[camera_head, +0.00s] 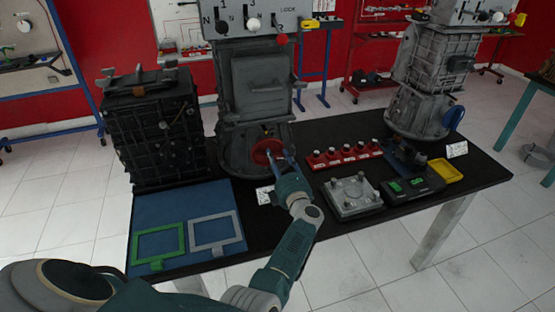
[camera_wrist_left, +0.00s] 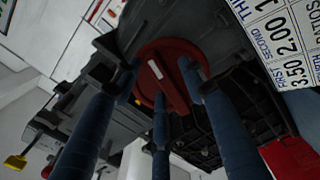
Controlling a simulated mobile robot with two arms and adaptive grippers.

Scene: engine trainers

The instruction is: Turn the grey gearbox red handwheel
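The red handwheel (camera_head: 266,150) is on the lower front of the grey gearbox (camera_head: 258,90), which stands upright on the black table. My left gripper (camera_head: 282,163) is right at the wheel and partly covers its right side. In the left wrist view, the red disc of the handwheel (camera_wrist_left: 152,50) fills the upper middle, with a raised red bar across it. The blue fingers of my left gripper (camera_wrist_left: 158,82) are spread apart, their tips in front of the disc. Nothing shows clearly between them; whether the tips touch the wheel cannot be told. My right gripper is not in view.
A black gearbox (camera_head: 158,125) stands close on the left. A blue mat (camera_head: 180,203) with green and grey frames lies in front of it. Right of my arm are a red rack (camera_head: 345,156), a metal plate (camera_head: 352,196) and a yellow tray (camera_head: 446,171). A white label card (camera_head: 265,195) stands below the wheel.

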